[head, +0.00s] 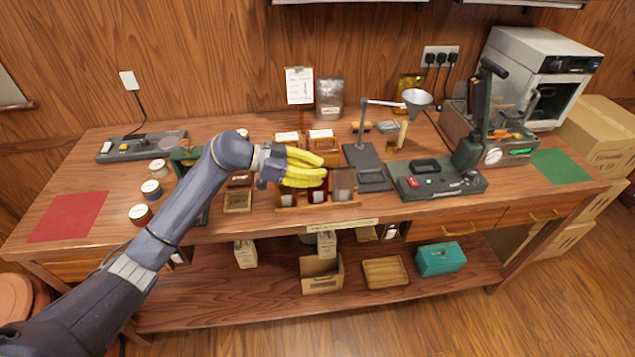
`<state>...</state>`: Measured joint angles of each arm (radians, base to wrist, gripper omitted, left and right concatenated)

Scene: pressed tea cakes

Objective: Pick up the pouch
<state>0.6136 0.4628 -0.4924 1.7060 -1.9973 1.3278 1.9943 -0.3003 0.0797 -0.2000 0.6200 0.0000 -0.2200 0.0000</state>
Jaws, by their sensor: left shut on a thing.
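My left gripper (322,170), with yellow fingers, reaches over a low wooden rack (318,206) near the front middle of the table. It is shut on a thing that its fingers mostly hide. A dark red pouch (318,188) with a pale label shows right under the fingertips and seems to be the thing held. I cannot tell whether it is clear of the rack. A greyish pouch (343,184) stands upright at the rack's right end. A silvery pouch (330,96) and a golden pouch (411,86) stand at the back. My right gripper is not in view.
A lamp-like stand with a funnel (417,98) and a grey device (437,180) are right of the rack. A press machine (490,135) stands farther right. Several round tins (151,189) and a red mat (68,217) are at left. A small wooden box (237,202) is left of the rack.

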